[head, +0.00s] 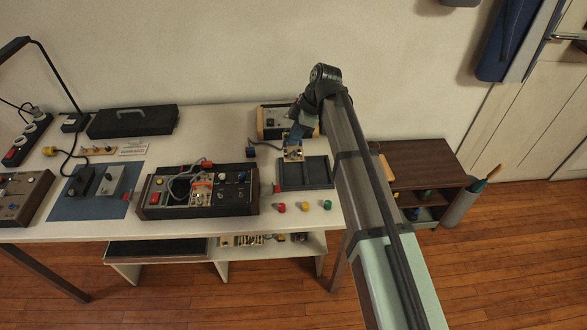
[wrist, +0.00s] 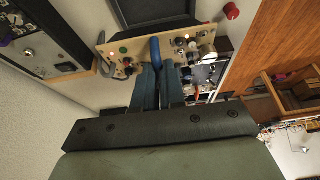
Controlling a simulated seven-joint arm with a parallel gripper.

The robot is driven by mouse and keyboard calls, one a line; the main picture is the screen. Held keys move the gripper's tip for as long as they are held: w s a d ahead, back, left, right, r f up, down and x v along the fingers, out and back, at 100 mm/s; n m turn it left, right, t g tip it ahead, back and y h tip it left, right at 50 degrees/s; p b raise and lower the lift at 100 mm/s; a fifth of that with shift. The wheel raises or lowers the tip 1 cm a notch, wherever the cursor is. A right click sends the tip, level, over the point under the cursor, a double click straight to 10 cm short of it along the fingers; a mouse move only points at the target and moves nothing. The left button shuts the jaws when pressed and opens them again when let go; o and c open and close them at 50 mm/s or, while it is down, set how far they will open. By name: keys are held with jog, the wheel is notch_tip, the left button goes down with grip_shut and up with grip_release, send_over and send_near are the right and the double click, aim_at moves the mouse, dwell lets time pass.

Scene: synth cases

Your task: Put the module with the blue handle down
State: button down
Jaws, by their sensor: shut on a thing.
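The module (wrist: 125,52) is a pale beige panel with a blue handle (wrist: 155,50) and several small knobs and parts. My gripper (wrist: 157,75) is shut on the blue handle in the wrist view. In the head view the module (head: 292,155) hangs below my gripper (head: 296,134), at the back left of a dark tray (head: 318,186). I cannot tell whether the module touches the tray or table. The tray also shows at the top of the wrist view (wrist: 155,10). The blue handle is partly hidden by my fingers.
A dark instrument case (head: 165,212) with wires stands left of the tray. Another device (head: 268,135) stands behind, near the wall. Red, yellow and green (head: 327,205) caps lie along the table's front. A blue mat (head: 85,208) lies further left.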

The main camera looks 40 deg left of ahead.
notch_tip(320, 180, down, 10)
jog(key=shift+r, duration=0.15)
dwell(0.4)
jog(key=c, duration=1.2)
grip_release()
jog(key=v, duration=1.2)
